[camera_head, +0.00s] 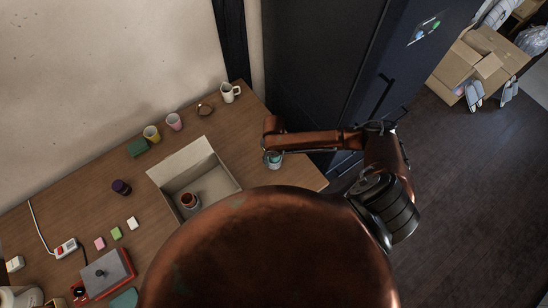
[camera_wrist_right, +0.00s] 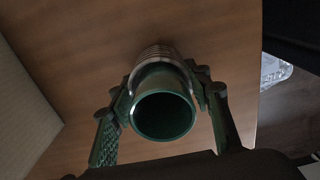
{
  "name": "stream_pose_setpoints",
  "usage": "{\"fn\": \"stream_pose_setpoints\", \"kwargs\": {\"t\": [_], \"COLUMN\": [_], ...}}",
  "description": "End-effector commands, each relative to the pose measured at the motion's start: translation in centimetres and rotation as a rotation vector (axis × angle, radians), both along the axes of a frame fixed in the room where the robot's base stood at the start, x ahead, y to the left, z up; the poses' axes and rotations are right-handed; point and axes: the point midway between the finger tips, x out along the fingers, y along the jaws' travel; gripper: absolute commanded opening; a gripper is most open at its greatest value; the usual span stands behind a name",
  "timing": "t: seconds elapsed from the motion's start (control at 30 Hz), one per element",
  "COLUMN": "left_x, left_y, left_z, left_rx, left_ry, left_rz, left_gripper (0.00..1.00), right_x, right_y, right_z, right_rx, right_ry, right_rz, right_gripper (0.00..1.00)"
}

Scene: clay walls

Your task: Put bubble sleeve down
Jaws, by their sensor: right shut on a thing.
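My right gripper (camera_head: 273,158) is over the right end of the wooden table, close to its edge. In the right wrist view the gripper (camera_wrist_right: 162,100) is shut on a green hollow sleeve (camera_wrist_right: 163,118), with a finger on each side. Its round open mouth faces the camera, and a ribbed, silvery part shows at its far end. I take this to be the bubble sleeve. The table top (camera_wrist_right: 110,50) lies beyond it; I cannot tell whether the sleeve touches it. My left gripper is not in view.
An open cardboard box (camera_head: 211,190) holding a brown cup (camera_head: 190,200) stands left of the gripper. Mugs (camera_head: 230,92) and small blocks (camera_head: 133,223) are spread on the table. A dark cabinet (camera_head: 320,60) stands behind. Bare table lies between box and right edge.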

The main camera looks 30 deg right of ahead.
Motion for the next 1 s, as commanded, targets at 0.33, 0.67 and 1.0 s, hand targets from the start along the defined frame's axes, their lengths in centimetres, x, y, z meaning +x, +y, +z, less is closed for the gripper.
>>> {"fn": "stream_pose_setpoints", "kwargs": {"t": [0.33, 0.67, 1.0], "left_x": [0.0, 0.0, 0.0], "left_y": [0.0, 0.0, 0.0], "left_z": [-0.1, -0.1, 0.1], "left_rx": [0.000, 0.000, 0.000], "left_ry": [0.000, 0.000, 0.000], "left_rz": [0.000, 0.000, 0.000], "left_gripper": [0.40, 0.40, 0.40], "right_x": [0.0, 0.0, 0.1], "right_y": [0.0, 0.0, 0.0], "right_z": [-0.2, -0.2, 1.9], "right_rx": [0.000, 0.000, 0.000], "right_ry": [0.000, 0.000, -0.003], "right_rz": [-0.001, -0.001, 0.000], "right_gripper": [0.49, 0.62, 0.62]}}
